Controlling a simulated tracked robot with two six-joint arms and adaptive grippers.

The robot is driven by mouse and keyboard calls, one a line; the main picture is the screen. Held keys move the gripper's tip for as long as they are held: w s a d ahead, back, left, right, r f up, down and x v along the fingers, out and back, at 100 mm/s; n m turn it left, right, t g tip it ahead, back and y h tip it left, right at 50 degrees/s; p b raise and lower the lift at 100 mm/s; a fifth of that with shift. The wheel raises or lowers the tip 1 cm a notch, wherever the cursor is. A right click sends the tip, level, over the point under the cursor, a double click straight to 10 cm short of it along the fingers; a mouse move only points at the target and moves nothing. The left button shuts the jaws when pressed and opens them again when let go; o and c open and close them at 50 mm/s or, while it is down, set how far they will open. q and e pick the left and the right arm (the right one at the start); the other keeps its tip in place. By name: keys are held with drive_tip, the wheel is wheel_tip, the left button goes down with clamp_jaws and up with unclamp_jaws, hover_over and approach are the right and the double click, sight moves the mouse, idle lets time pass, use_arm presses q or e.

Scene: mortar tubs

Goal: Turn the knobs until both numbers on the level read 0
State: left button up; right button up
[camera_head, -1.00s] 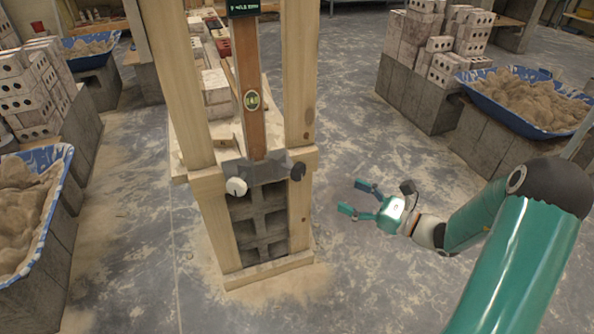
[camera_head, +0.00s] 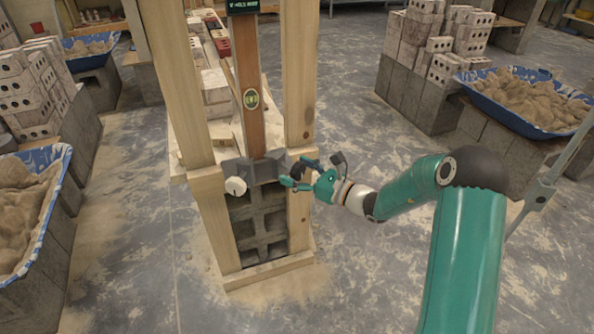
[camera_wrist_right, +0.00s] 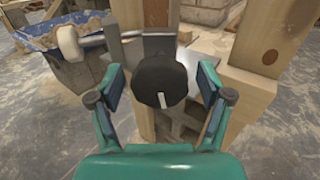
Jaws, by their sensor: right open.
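The level (camera_head: 252,125) is a brown upright bar with a green vial, standing between two wooden posts. Its dark display (camera_head: 243,6) is at the top edge of the head view, and its numbers are too small to read. A white knob (camera_head: 236,186) sits left of the level's foot; it also shows in the right wrist view (camera_wrist_right: 68,42). A black knob (camera_wrist_right: 160,78) with a white pointer mark sits on the right. My right gripper (camera_head: 296,171) is open, its fingers on either side of the black knob with gaps visible. My left gripper is out of view.
The right wooden post (camera_head: 299,80) rises close beside my right gripper. Blue mortar tubs (camera_head: 470,84) and stacked bricks on grey blocks stand to both sides.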

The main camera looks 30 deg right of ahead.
drive_tip(key=shift+w, duration=0.1)
drive_tip(key=c, duration=1.2)
drive_tip(key=shift+f+b, duration=0.15)
drive_tip(key=shift+b, duration=0.3)
drive_tip(key=shift+n+b, duration=0.5)
drive_tip(key=shift+n, duration=0.2)
drive_tip(key=o, duration=1.2)
drive_tip(key=v, duration=1.2)
